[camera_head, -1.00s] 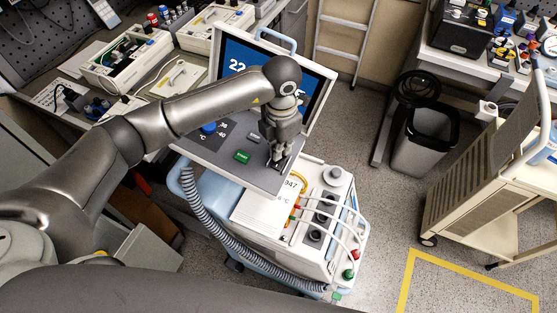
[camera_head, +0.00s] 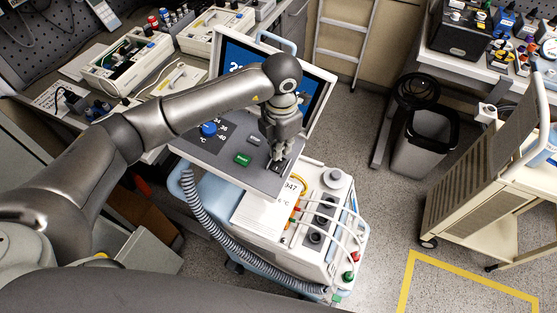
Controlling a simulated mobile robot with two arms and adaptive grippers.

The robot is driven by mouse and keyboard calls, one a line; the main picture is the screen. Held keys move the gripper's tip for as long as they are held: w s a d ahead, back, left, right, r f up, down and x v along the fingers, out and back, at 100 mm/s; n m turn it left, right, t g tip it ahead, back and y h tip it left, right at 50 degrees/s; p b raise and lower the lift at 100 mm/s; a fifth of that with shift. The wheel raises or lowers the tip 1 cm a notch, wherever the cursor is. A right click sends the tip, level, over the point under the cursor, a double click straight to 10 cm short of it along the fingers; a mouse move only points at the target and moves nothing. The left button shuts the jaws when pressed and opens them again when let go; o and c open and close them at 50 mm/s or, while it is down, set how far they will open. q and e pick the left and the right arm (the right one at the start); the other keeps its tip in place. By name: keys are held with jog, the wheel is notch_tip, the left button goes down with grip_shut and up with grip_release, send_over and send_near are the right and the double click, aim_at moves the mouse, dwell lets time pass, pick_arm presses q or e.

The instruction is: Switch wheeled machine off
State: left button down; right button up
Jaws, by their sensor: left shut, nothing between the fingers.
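The wheeled machine (camera_head: 262,213) stands in the middle, with a screen (camera_head: 235,55) at its back, a grey sloped panel and a corrugated hose on its left side. The panel carries a blue knob (camera_head: 208,129), a green button (camera_head: 243,160), a small grey button (camera_head: 254,140) and a dark switch (camera_head: 281,166) near its right edge. My left gripper (camera_head: 278,158) is shut and empty, pointing down at the dark switch. Its fingertips are at or just above the switch; I cannot tell whether they touch. They partly hide it, so its position is unclear. My right gripper is not in view.
A workbench with open devices (camera_head: 125,60) is at the upper left. A grey bin (camera_head: 424,140) and a beige cart (camera_head: 490,175) stand on the right. A ladder (camera_head: 345,40) leans at the back. Floor between machine and cart is clear.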

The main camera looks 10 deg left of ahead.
aim_at(281, 161)
pick_arm(q)
notch_tip(281, 161, up, 5)
jog(key=shift+f+p, duration=0.1)
jog(key=shift+p, duration=0.85)
jog(key=shift+s, duration=0.1)
